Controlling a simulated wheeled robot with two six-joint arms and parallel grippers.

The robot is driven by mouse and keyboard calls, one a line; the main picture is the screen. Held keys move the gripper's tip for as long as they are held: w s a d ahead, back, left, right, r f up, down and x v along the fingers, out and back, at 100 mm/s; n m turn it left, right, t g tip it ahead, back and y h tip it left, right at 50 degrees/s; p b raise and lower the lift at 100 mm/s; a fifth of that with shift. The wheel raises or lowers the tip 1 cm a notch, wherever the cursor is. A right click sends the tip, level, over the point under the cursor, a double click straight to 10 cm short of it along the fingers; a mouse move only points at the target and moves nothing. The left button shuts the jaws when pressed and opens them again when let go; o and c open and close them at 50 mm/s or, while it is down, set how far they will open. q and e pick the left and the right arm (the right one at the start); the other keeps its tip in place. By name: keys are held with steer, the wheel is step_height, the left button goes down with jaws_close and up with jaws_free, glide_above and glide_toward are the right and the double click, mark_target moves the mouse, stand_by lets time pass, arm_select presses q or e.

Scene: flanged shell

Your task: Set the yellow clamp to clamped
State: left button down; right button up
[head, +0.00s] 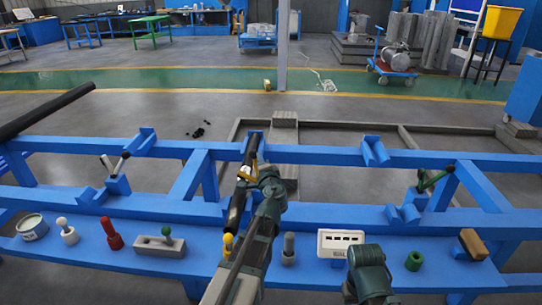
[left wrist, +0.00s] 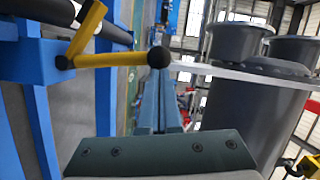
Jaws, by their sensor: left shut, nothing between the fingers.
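The yellow clamp (head: 247,176) sits on the blue frame near the middle of the head view, beside a dark pipe. In the left wrist view its yellow lever (left wrist: 105,57) runs sideways to a black knob (left wrist: 159,57); a second yellow bar (left wrist: 88,30) slants up from the lever's left end. My left gripper (head: 263,172) is close to the clamp, partly covering it. In the left wrist view its fingers (left wrist: 160,80) are together and empty, with the knob at their tips; I cannot tell whether they touch. My right gripper is out of view; only a link of my right arm shows.
The front ledge holds a red piece (head: 111,234), a grey block with a green knob (head: 160,246), a white box (head: 340,243) and a green cylinder (head: 414,260).

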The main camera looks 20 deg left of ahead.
arm_select(q)
steer(key=s+a+f+n+h, duration=0.1)
steer(key=s+a+n, duration=0.1)
steer(key=a+n, duration=0.2)
steer(key=shift+a+f+g, duration=0.3)
steer(key=shift+a+f, duration=0.05)
steer(key=shift+a, duration=1.1)
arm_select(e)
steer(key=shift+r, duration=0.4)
arm_select(q)
steer(key=shift+s+a, duration=0.1)
steer(key=shift+s, duration=0.05)
